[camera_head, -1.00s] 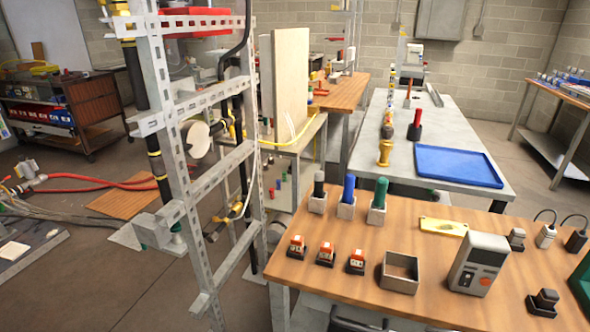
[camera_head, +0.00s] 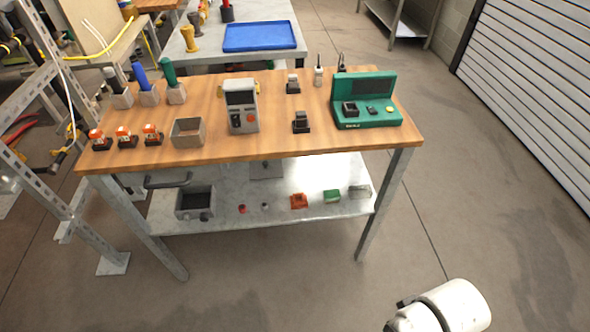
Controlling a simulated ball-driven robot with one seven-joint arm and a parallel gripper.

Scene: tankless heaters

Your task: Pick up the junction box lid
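An open, square grey-beige box (camera_head: 187,132), which looks like the junction box, stands on the wooden tabletop. I cannot make out a certain junction box lid. A yellow flat piece (camera_head: 222,89) is mostly hidden behind the grey handheld device (camera_head: 242,106). On the lower shelf, a small pale grey piece (camera_head: 360,191) lies at the right end; I cannot tell if it is a lid. A white part of my arm shows at the bottom right, over the floor and apart from the table. My gripper is not in view.
The wooden table (camera_head: 282,142) also holds a green case (camera_head: 368,100), orange-and-black parts (camera_head: 126,137) and coloured-handled tools. The lower shelf (camera_head: 260,212) holds a dark grey bin (camera_head: 195,203) and small parts. A metal rack (camera_head: 45,190) stands left. Floor in front and right is clear.

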